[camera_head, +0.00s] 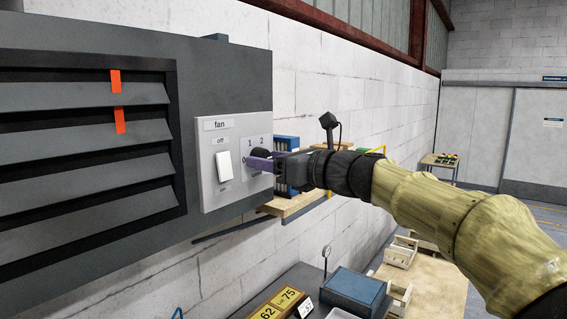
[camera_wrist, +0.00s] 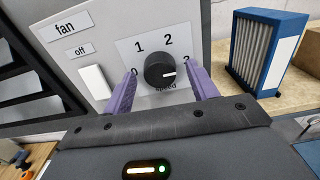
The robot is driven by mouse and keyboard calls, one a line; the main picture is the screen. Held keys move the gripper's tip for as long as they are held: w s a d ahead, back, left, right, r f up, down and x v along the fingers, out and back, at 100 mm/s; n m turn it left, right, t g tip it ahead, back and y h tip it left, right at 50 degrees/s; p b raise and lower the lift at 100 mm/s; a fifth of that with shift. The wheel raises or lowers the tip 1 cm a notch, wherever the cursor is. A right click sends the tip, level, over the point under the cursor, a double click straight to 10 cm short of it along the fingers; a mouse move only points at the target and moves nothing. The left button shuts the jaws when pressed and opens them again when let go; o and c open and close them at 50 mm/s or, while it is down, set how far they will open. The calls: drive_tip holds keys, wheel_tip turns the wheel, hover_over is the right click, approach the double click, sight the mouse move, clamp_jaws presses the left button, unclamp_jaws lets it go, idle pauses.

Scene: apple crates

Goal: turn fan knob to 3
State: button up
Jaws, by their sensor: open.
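The round black fan knob (camera_wrist: 158,67) sits on a white dial plate (camera_wrist: 126,47) marked 0, 1, 2 and 3, with "speed" below. Its white pointer line points right, close to the 3 and slightly below it. The 3 is partly hidden by a finger. My gripper (camera_wrist: 163,71) is open, with one purple finger on each side of the knob. Whether the fingers touch it I cannot tell. In the head view the knob (camera_head: 261,154) is partly hidden behind my gripper (camera_head: 256,164).
A white rocker switch (camera_head: 224,166) labelled off and on is left of the knob on the grey fan panel (camera_head: 207,185). A blue filter (camera_wrist: 264,50) stands on a wooden shelf (camera_wrist: 295,90) close on the right. A bench with a blue box (camera_head: 354,289) is below.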

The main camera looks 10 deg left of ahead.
drive_tip(key=b+v, duration=0.7)
drive_tip(key=v, duration=1)
drive_tip(key=shift+d+b, duration=0.25)
drive_tip(key=shift+b, duration=0.1)
drive_tip(key=shift+s, duration=0.15)
drive_tip(key=shift+f, duration=0.1)
